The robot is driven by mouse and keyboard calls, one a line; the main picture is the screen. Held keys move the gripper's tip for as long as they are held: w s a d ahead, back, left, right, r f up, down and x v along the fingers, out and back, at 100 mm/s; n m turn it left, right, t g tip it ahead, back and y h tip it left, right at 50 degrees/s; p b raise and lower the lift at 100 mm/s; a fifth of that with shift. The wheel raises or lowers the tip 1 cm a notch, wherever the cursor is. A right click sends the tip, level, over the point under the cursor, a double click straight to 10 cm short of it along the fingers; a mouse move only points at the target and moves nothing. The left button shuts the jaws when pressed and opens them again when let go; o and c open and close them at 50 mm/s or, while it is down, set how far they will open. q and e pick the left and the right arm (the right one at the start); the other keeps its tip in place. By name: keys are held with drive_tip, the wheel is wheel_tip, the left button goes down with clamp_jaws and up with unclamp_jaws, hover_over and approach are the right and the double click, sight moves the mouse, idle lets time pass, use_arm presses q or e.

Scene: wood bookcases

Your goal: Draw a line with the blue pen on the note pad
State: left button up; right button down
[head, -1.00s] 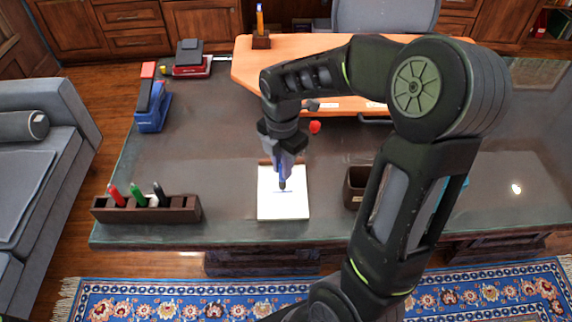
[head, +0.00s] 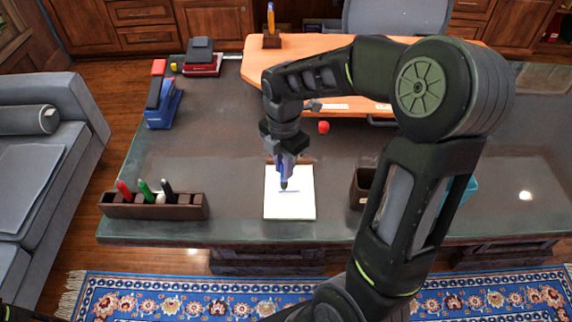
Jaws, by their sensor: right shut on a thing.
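The white note pad (head: 291,207) lies on the dark desk top near its front edge. My right gripper (head: 287,161) is above the upper part of the pad, shut on the blue pen (head: 284,182). The pen points down, with its dark tip at or just over the paper; I cannot tell whether it touches. A short dark line shows on the paper by the tip. My left gripper is not in view; only a dark bit of my own body shows at the lower left.
A brown pen holder (head: 153,208) with red, green and black pens stands left of the pad. A brown cup (head: 362,185) stands to the right, partly behind my arm. A blue stapler (head: 163,103) and a small red object (head: 323,127) lie farther back.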

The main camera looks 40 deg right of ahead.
drive_tip(key=shift+w+a, duration=0.1)
drive_tip(key=shift+a, duration=0.05)
drive_tip(key=shift+w+a, duration=0.3)
drive_tip(key=shift+a, duration=0.1)
drive_tip(key=shift+r, duration=0.1)
idle(0.3)
wheel_tip(320, 180, up, 8)
drive_tip(key=p, duration=0.6)
drive_tip(key=shift+p, duration=0.4)
wheel_tip(320, 180, down, 7)
drive_tip(key=b, duration=0.5)
idle(0.4)
